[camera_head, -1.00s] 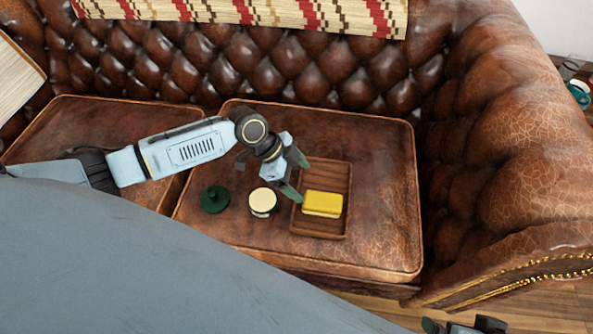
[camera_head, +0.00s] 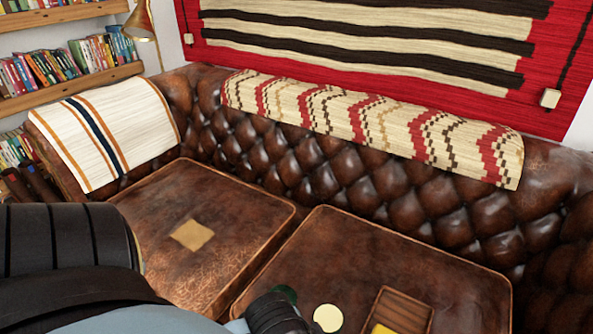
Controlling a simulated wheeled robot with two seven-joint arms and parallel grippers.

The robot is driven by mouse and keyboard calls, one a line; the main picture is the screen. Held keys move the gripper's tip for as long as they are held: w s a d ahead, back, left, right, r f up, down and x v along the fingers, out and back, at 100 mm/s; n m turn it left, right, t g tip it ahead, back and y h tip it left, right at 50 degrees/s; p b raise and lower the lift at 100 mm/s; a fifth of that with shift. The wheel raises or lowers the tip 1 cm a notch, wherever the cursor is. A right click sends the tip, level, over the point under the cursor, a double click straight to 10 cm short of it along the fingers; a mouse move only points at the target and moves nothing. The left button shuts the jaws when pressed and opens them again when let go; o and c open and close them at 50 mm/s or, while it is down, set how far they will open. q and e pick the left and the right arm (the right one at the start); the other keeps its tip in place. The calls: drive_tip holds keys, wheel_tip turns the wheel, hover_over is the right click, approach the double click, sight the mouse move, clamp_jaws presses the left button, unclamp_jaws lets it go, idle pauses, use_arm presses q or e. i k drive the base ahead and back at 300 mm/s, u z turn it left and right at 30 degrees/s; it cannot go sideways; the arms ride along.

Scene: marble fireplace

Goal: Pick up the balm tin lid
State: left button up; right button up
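No object is clearly recognisable as the balm tin lid. A round cream-topped item (camera_head: 328,318) sits on the right seat cushion at the bottom edge. A dark green item (camera_head: 285,294) is left of it, partly hidden by a black part of my arm. A wooden tray (camera_head: 402,311) lies to the right, cut off by the bottom edge. A sliver of a yellow item (camera_head: 382,329) shows in the tray. Part of my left arm crosses the lower left, but its gripper is outside the picture. My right gripper is also out of view.
The brown leather sofa has a tufted back (camera_head: 370,190) with a patterned throw (camera_head: 375,120) over it. A tan square (camera_head: 192,234) lies on the left seat cushion (camera_head: 160,205). Bookshelves (camera_head: 70,75) and a brass lamp (camera_head: 140,22) stand at the upper left.

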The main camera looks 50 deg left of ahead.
sight(291, 293)
drive_tip(key=z, duration=0.35)
drive_tip(key=k, duration=0.2)
drive_tip(key=u, duration=1.4)
